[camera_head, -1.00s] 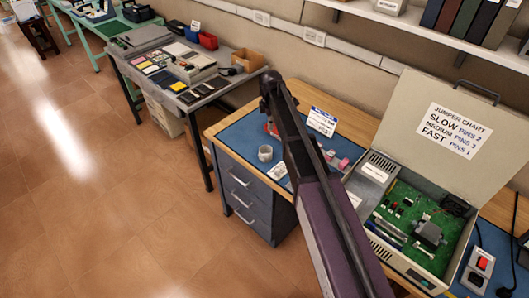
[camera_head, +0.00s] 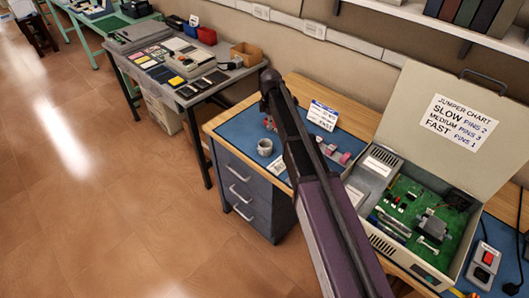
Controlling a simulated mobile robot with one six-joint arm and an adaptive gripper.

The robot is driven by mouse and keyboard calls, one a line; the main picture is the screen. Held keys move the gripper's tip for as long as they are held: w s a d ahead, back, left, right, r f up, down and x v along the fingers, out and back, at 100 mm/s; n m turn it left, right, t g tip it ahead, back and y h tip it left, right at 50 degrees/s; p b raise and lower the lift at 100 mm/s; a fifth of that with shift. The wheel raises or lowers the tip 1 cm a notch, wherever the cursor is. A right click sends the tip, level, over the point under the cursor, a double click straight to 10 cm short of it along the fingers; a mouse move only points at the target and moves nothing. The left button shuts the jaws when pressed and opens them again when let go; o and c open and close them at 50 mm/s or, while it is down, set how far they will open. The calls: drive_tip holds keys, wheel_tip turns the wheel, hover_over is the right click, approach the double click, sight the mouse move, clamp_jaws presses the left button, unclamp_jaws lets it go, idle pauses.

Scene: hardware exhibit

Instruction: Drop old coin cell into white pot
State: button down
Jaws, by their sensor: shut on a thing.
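A small whitish-grey pot (camera_head: 265,147) stands upright on the blue mat (camera_head: 231,133) of the wooden bench, just left of my arm. I cannot make out its inside. My dark purple arm rises from the bottom of the picture across the bench, and its upper joint is near the bench's back left. My gripper does not show; it seems hidden behind the arm. I cannot make out the old coin cell anywhere. An open beige case (camera_head: 440,274) with a green circuit board (camera_head: 402,237) sits right of the arm.
Pinkish parts (camera_head: 345,158) and a white sign (camera_head: 323,115) stand on the bench right of the arm. The open lid (camera_head: 440,160) rises behind the case. A red-switch box (camera_head: 484,267) is at far right. A cluttered grey table (camera_head: 196,99) stands left; floor is clear.

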drive_tip(key=shift+f+b, duration=1.1)
drive_tip(key=shift+f, duration=0.3)
drive_tip(key=c, duration=0.7)
unclamp_jaws()
drive_tip(key=shift+r, duration=0.15)
